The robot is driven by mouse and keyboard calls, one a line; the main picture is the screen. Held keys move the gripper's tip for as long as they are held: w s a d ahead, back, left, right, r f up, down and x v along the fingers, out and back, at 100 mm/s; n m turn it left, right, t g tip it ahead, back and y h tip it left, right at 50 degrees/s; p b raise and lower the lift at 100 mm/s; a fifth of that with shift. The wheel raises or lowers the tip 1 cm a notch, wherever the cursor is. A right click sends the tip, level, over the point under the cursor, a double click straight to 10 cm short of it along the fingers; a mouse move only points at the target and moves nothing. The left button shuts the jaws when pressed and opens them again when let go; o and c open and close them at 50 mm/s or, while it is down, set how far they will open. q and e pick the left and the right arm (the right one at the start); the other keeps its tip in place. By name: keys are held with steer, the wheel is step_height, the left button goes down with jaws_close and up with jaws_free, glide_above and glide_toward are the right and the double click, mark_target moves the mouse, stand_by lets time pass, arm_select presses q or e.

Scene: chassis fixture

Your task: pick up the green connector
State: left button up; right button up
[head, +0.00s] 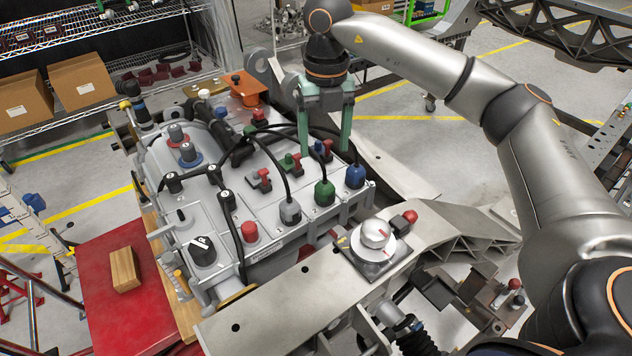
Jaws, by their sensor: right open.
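The green connector (324,193) stands on the front part of the grey battery-like unit (215,195), with a black cable running from its top. It is between a grey connector (290,212) on its left and a blue connector (355,176) on its right. My right gripper (325,148) points down with its two green fingers apart. It is empty and shows behind and above the green connector, apart from it. A small blue-and-red part (323,150) shows between the fingers. My left gripper is not in view.
Black cables loop across the unit near the fingers. A smaller green-and-red part (291,163) sits behind the green connector. A metal chassis beam with a round silver knob (374,234) lies in front. A red table (105,300) with a wooden block (125,270) is at left.

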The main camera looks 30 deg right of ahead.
mark_target(325, 182)
step_height(325, 182, down, 6)
steer(key=shift+s+d+f, duration=0.1)
steer(key=shift+d+f, duration=0.05)
step_height(325, 182, down, 6)
steer(key=shift+r+p, duration=0.15)
steer(key=shift+p, duration=0.4)
jaws_close()
stand_by(0.3)
